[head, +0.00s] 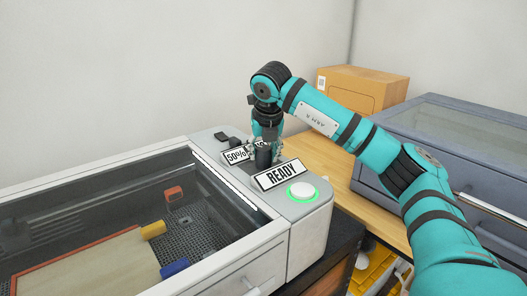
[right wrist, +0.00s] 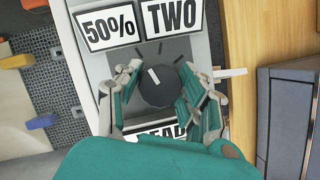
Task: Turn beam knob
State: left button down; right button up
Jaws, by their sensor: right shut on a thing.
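The beam knob is a round black dial (right wrist: 157,88) with a white pointer mark, on the grey control panel (right wrist: 98,62) of the machine. In the right wrist view its pointer leans slightly left of straight up, toward the tick marks below the "50%" sign (right wrist: 109,24) and "TWO" sign (right wrist: 172,16). My right gripper (right wrist: 160,84) is shut on the knob, one finger on each side. In the head view the right gripper (head: 267,140) comes down on the panel from above, partly hiding the knob (head: 263,158). My left gripper is not in view.
A "READY" sign (head: 282,174) and a green-ringed white button (head: 302,191) sit in front of the knob. A glass-lidded bed (head: 245,208) with several coloured blocks lies left. A cardboard box (head: 360,90) and a grey-blue cabinet (head: 450,135) stand right.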

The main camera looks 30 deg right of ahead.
jog(key=o, duration=1.2)
jog(key=v, duration=1.2)
